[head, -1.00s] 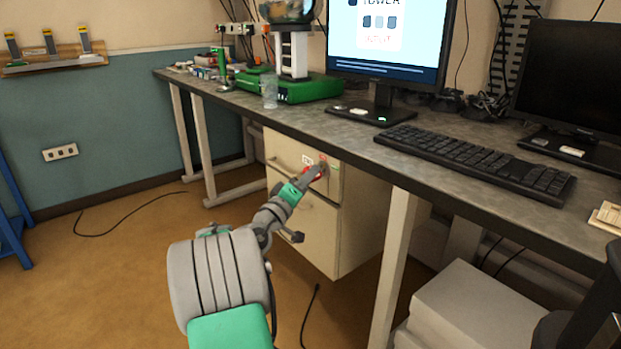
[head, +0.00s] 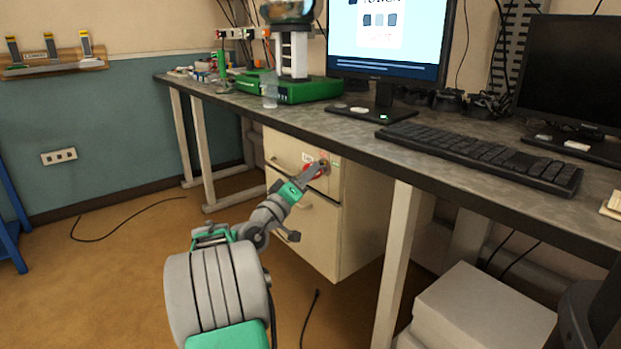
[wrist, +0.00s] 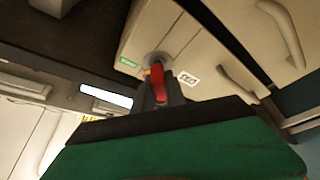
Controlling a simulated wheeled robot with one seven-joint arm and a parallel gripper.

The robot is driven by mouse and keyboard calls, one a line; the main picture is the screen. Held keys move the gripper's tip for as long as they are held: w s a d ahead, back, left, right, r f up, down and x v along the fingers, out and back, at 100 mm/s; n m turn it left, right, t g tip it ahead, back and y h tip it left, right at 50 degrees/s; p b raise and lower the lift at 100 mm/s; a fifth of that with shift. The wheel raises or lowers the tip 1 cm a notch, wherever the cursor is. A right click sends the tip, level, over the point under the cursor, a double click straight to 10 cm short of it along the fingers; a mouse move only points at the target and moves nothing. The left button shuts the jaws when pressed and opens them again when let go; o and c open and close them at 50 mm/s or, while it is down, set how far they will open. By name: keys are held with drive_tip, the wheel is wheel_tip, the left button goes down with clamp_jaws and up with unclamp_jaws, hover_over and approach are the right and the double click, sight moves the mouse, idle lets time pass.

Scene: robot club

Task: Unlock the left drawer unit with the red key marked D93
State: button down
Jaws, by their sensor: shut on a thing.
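The beige drawer unit (head: 345,215) stands under the desk, with its drawers closed. A round lock (wrist: 158,60) sits on the top drawer's front, between a green label (wrist: 128,62) and a white tag (wrist: 187,78) whose print is too small to read surely. My gripper (head: 314,171) is at the upper right of that front, shut on the red key (wrist: 158,84). The key's red head shows between the fingers, pointed at the lock and apparently in it. Its shaft and marking are hidden.
The desk edge (head: 300,139) overhangs just above my gripper. A pale desk leg (head: 396,265) stands right of the drawer unit, with a white box (head: 480,305) beyond it. Cables lie on the floor. Open floor (head: 110,285) is at the left.

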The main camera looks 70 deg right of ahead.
drive_tip(key=shift+m+g+b, duration=0.6)
drive_tip(key=shift+m+b, duration=0.5)
drive_tip(key=shift+b, duration=0.9)
drive_tip(key=m+g, duration=0.2)
drive_tip(key=m, duration=0.2)
drive_tip(key=shift+m, duration=0.4)
drive_tip(key=shift+w, duration=0.1)
drive_tip(key=c, duration=0.8)
unclamp_jaws()
drive_tip(key=shift+o, duration=0.2)
drive_tip(key=shift+w+a, duration=0.4)
drive_tip(key=shift+a, duration=0.25)
drive_tip(key=shift+w+a, duration=0.35)
drive_tip(key=shift+a, duration=0.35)
drive_tip(key=shift+w+a, duration=0.4)
drive_tip(key=shift+a, duration=0.25)
drive_tip(key=a, duration=0.1)
drive_tip(key=w+a, duration=0.1)
drive_tip(key=a, duration=0.2)
drive_tip(key=shift+w, duration=0.4)
